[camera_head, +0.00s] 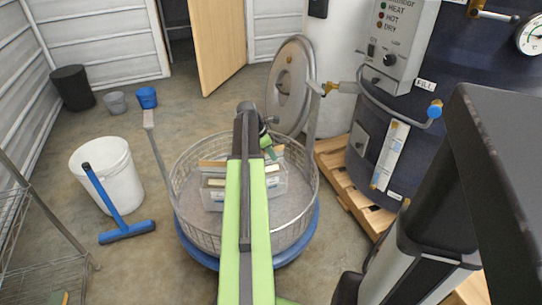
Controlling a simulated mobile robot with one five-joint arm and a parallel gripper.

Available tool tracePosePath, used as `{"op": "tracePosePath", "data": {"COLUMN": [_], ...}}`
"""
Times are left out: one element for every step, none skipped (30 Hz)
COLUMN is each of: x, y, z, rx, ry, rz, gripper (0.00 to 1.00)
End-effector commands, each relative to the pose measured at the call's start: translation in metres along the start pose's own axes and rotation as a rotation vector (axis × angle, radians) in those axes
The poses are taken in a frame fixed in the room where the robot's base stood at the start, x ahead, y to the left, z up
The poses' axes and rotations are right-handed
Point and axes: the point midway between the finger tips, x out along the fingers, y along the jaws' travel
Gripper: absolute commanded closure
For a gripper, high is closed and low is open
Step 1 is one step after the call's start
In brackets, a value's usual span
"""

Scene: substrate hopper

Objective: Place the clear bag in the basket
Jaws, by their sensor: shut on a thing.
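The clear bag (213,194) is see-through, with pale and tan pieces showing in it. It is inside the rim of the round wire basket (190,226), near its middle. My green and dark arm crosses in front of the bag and hides its centre. My gripper (268,146) is at the bag's far side, beyond the arm's dark end, and is shut on the bag. Its fingertips are mostly hidden. I cannot tell whether the bag touches the basket floor.
The basket stands on a blue round base (287,257), with a round metal lid (292,85) upright behind it. A white bucket (107,176) and blue squeegee (126,232) are left. A dark tank on a wooden pallet (344,184) is right.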

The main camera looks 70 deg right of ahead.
Motion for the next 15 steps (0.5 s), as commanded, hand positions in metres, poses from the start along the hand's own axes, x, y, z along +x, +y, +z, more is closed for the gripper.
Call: {"op": "tracePosePath", "data": {"x": [0.0011,0.0022,0.0027,0.0019,0.0018,0.0018,0.0018,0.0018,0.0018,0.0018,0.0018,0.0018,0.0018,0.0018,0.0018], "y": [0.0,0.0,0.0,0.0,0.0,0.0,0.0,0.0,0.0,0.0,0.0,0.0,0.0,0.0,0.0], "z": [-0.0001,-0.0004,-0.001,-0.0007,-0.0006,-0.0006,-0.0006,-0.0006,-0.0005,-0.0005,-0.0005,-0.0005,-0.0005,-0.0005,-0.0005], "rx": [0.0,0.0,0.0,0.0,0.0,0.0,0.0,0.0,0.0,0.0,0.0,0.0,0.0,0.0,0.0], "ry": [-0.001,-0.001,0.0,0.0,0.0,0.0,0.0,0.0,0.0,0.0,0.0,0.0,0.0,0.0,0.0], "rz": [0.0,0.0,0.0,0.0,0.0,0.0,0.0,0.0,0.0,0.0,0.0,0.0,0.0,0.0,0.0], "gripper": [1.0,1.0,0.88,0.84,0.8,0.75,0.71,0.67,0.67,0.67,0.67,0.67,0.67,0.67,0.67]}}
